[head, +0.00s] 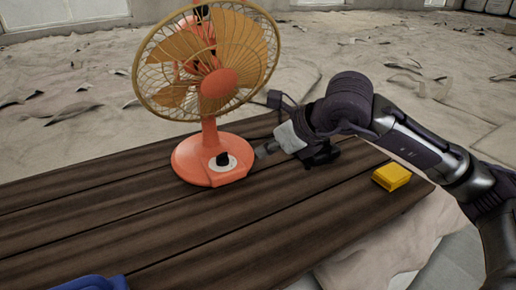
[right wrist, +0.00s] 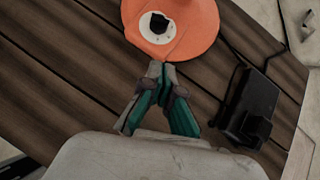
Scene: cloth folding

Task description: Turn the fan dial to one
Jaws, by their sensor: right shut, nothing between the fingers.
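An orange desk fan (head: 212,165) with a caged head stands upright on the dark wooden table. Its black dial (head: 223,158) sits on a white disc on the front of the round base. In the right wrist view the dial (right wrist: 158,23) is at the top, on the white disc. My right gripper (head: 262,152) is just right of the fan base, its fingertips pointing at the base. In the right wrist view my right gripper (right wrist: 160,70) is shut and empty, its tips below the base's edge and apart from the dial. My left gripper is not in view.
The dark plank table (head: 180,230) has clear room in front of the fan. A yellow block (head: 391,177) lies at the right. A blue object (head: 90,283) shows at the bottom left. A black box (right wrist: 248,108) with a cord lies right of the gripper.

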